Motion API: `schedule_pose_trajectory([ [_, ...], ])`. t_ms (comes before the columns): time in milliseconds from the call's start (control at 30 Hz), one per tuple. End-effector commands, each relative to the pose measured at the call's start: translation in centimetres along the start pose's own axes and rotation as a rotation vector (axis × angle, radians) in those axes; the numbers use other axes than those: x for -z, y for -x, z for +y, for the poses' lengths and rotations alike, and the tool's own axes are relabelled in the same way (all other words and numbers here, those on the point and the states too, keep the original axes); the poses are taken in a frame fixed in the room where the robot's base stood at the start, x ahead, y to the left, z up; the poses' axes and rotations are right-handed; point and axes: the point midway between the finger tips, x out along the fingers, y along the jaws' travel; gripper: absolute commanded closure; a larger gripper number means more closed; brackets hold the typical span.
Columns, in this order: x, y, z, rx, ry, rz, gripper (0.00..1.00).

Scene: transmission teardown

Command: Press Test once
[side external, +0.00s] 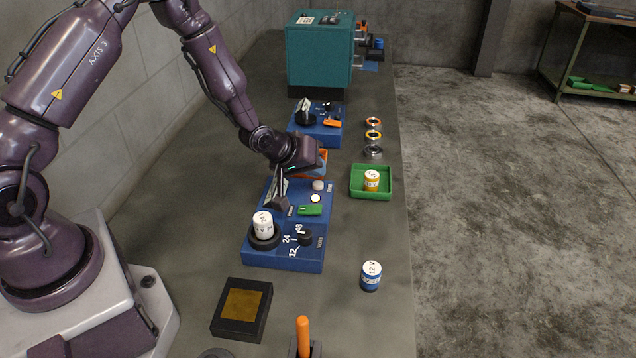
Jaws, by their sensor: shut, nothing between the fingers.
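A blue test box (284,257) stands on the bench below my gripper. Near its far right corner is a pale round dome (318,185), with small lettering beside it that seems to read Test. A white round button (315,198) sits just nearer. My gripper (280,194) points down over the far left part of the box, left of both, with its fingers shut and empty. The fingers overlap a tilted dial there, and I cannot tell whether they touch anything. A white cylinder (263,225) stands in a dark round socket at the near left of the box.
The box also has a green switch (310,210) and a black voltage knob (305,237). Behind stand another blue box (325,138) and a teal machine (318,55). At right are a green tray (358,191) and a blue-and-white cylinder (371,276). A dark block (264,303) lies in front.

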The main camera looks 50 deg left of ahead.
Motion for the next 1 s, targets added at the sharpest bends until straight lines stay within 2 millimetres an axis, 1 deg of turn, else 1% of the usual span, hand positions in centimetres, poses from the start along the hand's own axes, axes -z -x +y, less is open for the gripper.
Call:
schedule_pose_trajectory([
  [467, 0.00, 0.00, 0.00, 0.000, 0.000, 0.000, 1.00],
  [800, -0.44, -0.58, -0.43, 0.000, 0.000, -0.001, 1.00],
  [1000, -0.43, -0.60, -0.43, 0.000, 0.000, 0.000, 1.00],
])
